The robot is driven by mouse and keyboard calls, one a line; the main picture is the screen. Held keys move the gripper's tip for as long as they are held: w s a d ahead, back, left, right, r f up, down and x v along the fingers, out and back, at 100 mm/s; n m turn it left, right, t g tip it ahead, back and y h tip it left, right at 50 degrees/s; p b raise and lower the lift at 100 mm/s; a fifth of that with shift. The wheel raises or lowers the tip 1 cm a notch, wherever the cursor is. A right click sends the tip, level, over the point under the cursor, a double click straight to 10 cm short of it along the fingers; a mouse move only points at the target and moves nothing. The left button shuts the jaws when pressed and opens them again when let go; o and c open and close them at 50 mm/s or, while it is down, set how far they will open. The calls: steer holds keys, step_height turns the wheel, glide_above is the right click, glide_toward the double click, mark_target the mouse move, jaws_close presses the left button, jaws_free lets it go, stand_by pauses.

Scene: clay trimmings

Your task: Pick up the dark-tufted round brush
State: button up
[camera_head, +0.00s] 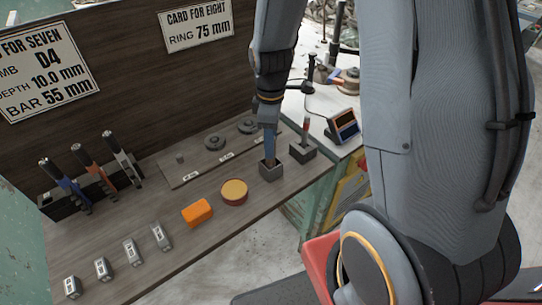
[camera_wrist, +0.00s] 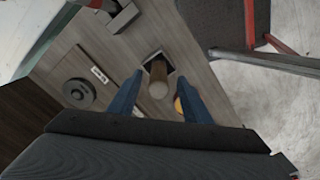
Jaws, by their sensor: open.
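A brown round upright piece (camera_wrist: 158,75), probably the brush, stands in a square grey holder (camera_head: 272,176) on the wooden bench. The wrist view shows it nearly end-on, so I cannot make out its tuft clearly. My gripper (camera_wrist: 159,80) is open, with one blue finger on each side of this piece. I cannot tell whether either finger touches it. In the head view my gripper (camera_head: 269,152) points down over the holder and hides most of the piece. A second grey holder (camera_head: 302,154) just behind to the right carries a red-handled tool (camera_head: 306,128).
A round orange-yellow tin (camera_head: 234,191) and an orange block (camera_head: 197,212) lie left of the holder. Several small grey blocks (camera_head: 133,252) line the front. A board with dark discs (camera_head: 215,142) is behind. A small display (camera_head: 344,126) stands on the white table.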

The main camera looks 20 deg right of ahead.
steer(key=shift+w+f+p, duration=0.15)
steer(key=shift+f+p, duration=0.35)
steer(key=shift+f, duration=1.3)
steer(key=shift+c, duration=0.6)
jaws_close()
